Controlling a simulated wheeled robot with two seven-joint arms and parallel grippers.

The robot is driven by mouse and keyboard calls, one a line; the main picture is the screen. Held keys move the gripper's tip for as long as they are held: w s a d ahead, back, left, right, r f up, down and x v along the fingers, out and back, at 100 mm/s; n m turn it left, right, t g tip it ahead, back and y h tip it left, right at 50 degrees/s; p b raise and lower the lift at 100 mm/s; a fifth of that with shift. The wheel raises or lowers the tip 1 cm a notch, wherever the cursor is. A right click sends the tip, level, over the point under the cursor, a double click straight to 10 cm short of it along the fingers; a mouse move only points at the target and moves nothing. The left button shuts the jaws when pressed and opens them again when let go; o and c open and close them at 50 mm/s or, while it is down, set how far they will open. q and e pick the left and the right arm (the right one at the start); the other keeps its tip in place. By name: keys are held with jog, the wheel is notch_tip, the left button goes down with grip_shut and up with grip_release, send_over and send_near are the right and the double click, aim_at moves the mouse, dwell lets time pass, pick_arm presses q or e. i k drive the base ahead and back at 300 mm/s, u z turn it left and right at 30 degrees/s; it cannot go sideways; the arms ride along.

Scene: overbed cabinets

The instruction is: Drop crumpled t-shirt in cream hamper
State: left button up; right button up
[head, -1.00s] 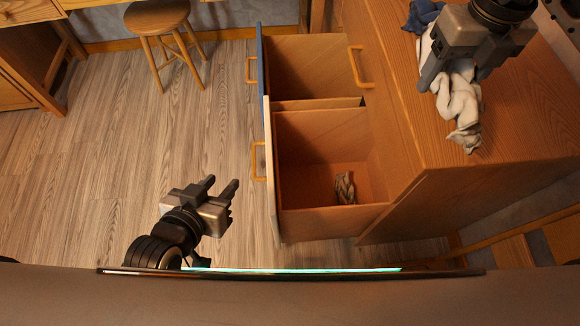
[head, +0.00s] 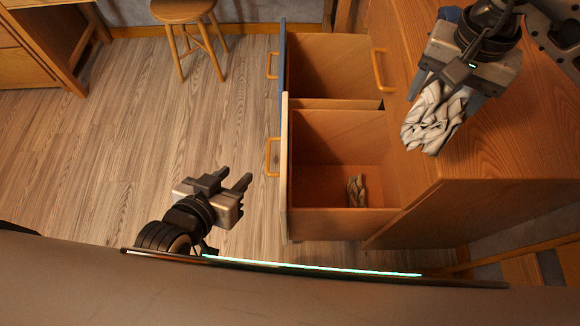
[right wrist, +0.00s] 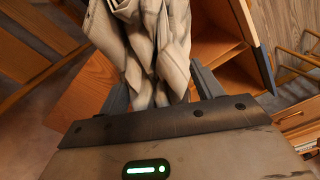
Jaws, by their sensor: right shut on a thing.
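The crumpled t-shirt (head: 432,122) is pale grey-white and hangs bunched from my right gripper (head: 446,97). The gripper is shut on it over the wooden cabinet top, to the right of the open hampers. In the right wrist view, the t-shirt (right wrist: 150,40) fills the space between and beyond the fingers (right wrist: 162,88). The cream hamper (head: 335,140) is the nearer pulled-out bin, with a thin cream front at its left. A small beige cloth (head: 355,190) lies on its floor. My left gripper (head: 236,177) is open and empty, left of the cream hamper.
A second pulled-out hamper (head: 325,65) with a blue front sits behind the cream one. A dark blue cloth (head: 448,15) is partly hidden behind my right gripper on the cabinet top (head: 500,150). A wooden stool (head: 182,10) stands at the back. The floor at left is clear.

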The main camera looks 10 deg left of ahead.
aim_at(334, 193)
jog(key=z, duration=1.3)
jog(key=k, duration=1.1)
jog(key=u, duration=1.45)
jog(key=k, duration=0.6)
jog(key=u, duration=0.7)
jog(key=i, duration=1.7)
jog(key=z, duration=1.4)
jog(key=i, duration=0.75)
jog(key=z, duration=0.7)
